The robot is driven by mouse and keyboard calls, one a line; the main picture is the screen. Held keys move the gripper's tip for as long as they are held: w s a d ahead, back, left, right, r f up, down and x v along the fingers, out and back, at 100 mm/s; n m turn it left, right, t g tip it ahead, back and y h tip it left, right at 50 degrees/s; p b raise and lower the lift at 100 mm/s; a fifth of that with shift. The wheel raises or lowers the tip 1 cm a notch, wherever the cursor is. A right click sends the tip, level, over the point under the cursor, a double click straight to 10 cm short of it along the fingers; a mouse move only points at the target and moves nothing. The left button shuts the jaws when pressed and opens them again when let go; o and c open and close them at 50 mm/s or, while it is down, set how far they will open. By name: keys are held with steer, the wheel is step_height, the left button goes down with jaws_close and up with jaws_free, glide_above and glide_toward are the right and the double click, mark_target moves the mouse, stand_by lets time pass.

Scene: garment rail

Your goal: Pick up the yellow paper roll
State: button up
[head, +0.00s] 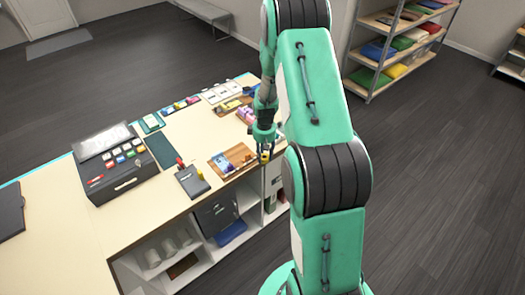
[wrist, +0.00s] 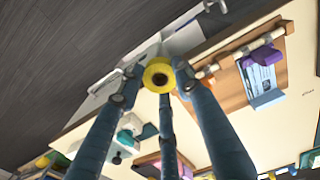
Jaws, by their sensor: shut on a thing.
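The yellow paper roll (wrist: 151,82) shows in the wrist view as a yellow ring with a dark centre hole. It sits between the fingertips of my gripper (wrist: 155,92), which is shut on it. In the head view my gripper (head: 264,142) points down near the counter's right edge. A small yellow bit of the roll (head: 265,157) shows at its tip. The fingers hide part of the roll, and I cannot tell its exact height over the counter.
A wooden tray (head: 221,171) with purple and blue items lies just left of my gripper. A dark cash box (head: 125,185) and a card terminal (head: 192,182) stand farther left on the counter. Open shelves (head: 205,250) are below.

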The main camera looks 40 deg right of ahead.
steer(key=shift+s+a, duration=0.35)
steer(key=shift+s, duration=0.35)
